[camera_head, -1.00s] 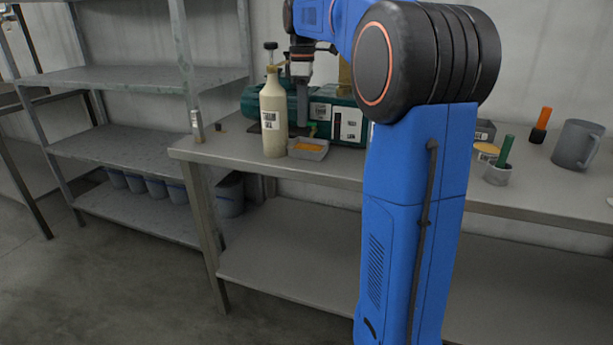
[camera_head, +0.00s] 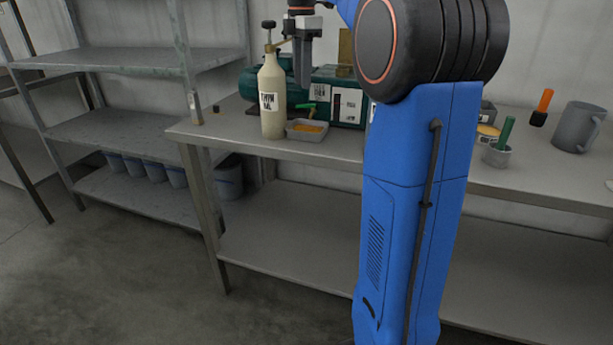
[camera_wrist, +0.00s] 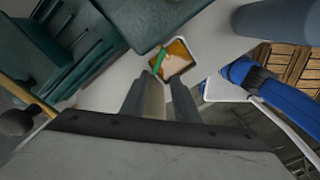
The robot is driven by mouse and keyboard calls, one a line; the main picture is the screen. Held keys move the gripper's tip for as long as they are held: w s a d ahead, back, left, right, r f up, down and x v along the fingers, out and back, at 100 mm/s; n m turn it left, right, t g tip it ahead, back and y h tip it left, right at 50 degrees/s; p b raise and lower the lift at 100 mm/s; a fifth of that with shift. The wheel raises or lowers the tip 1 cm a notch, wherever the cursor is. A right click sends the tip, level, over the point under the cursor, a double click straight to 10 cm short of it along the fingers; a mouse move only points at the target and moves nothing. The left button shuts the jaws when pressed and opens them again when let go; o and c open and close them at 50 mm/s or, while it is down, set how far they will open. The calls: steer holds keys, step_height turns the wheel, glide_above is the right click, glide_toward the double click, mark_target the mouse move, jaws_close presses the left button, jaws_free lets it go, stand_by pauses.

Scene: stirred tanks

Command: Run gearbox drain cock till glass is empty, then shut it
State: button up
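The green gearbox (camera_head: 330,85) lies on the bench against the wall. Its drain cock has a small green lever (camera_head: 307,106), which lies roughly sideways above a grey tray (camera_head: 291,134) holding amber liquid (camera_head: 307,128). A pale panel with a dark upright slot (camera_head: 336,106), perhaps the sight glass, is on the gearbox front; its level is too small to read. My gripper (camera_head: 303,86) points down above the lever, apart from it. In the wrist view my gripper (camera_wrist: 159,90) is open and empty, with the green lever (camera_wrist: 158,61) and tray (camera_wrist: 193,62) beyond its fingertips.
A cream labelled bottle (camera_head: 272,100) stands close left of the tray. On the right of the bench are a green-handled tool in a cup (camera_head: 498,157), an orange-topped item (camera_head: 542,108) and a grey mug (camera_head: 578,128). Shelves (camera_head: 110,70) stand to the left.

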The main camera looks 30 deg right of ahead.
step_height(320, 180, up, 10)
steer(key=r, duration=0.1)
steer(key=s+a+f+m+t, duration=0.1)
steer(key=s+a+f+m, duration=0.4)
steer(key=s+f, duration=0.7)
steer(key=s+a+f+m+t, duration=0.2)
steer(key=s+a+f+m, duration=0.4)
steer(key=s+a+f, duration=0.3)
steer(key=s+f, duration=0.3)
steer(key=f, duration=0.1)
steer(key=shift+f+t, duration=0.15)
steer(key=shift+t, duration=0.15)
stand_by(0.7)
steer(key=shift+a, duration=0.1)
